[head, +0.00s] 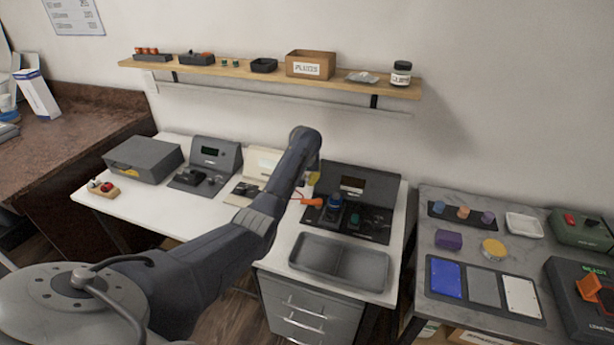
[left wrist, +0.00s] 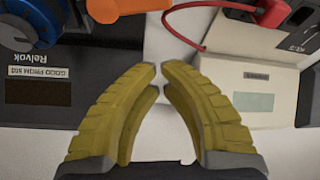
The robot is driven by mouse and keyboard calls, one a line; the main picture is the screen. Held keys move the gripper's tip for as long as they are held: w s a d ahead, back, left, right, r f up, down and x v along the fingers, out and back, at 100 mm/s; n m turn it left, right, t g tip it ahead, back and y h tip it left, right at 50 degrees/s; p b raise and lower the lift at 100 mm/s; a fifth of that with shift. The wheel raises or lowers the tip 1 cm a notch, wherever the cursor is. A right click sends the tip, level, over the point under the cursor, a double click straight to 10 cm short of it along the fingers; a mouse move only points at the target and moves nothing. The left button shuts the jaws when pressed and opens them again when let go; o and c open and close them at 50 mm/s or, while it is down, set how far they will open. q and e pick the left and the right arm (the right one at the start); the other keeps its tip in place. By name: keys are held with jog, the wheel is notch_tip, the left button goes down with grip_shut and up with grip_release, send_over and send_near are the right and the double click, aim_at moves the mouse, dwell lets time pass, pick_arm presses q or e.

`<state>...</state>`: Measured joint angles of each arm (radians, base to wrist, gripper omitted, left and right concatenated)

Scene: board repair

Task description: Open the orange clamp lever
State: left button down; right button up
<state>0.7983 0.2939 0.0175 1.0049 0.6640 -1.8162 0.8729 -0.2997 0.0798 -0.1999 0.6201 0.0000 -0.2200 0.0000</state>
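An orange lever-like piece (head: 311,201) shows in the head view at the left side of the dark device on the white bench. In the left wrist view an orange part (left wrist: 116,8) is cut off by the top edge, beside a blue round part (left wrist: 22,20). A second orange lever-like piece (head: 589,287) stands on the black device at the far right; I cannot tell which is the clamp lever. My left gripper (head: 313,180) is above the bench close to the first orange piece. Its yellow fingers (left wrist: 160,74) are nearly together at the tips, with nothing between them. My right gripper is out of view.
A red cable (left wrist: 195,35) runs to a red clip beside a cream device (left wrist: 250,90). A grey tray (head: 338,263) lies at the front of the bench. A shelf (head: 230,74) hangs behind. A grey table with coloured plates (head: 484,290) stands at the right.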

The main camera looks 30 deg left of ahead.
aim_at(312, 202)
pick_arm(q)
jog(key=shift+x, duration=2.25)
jog(key=shift+s+d, duration=0.5)
jog(key=shift+s, duration=0.4)
jog(key=shift+s+d, duration=0.5)
jog(key=shift+s, duration=0.35)
jog(key=shift+d, duration=0.15)
jog(key=shift+s+n, duration=0.2)
jog(key=shift+n, duration=0.2)
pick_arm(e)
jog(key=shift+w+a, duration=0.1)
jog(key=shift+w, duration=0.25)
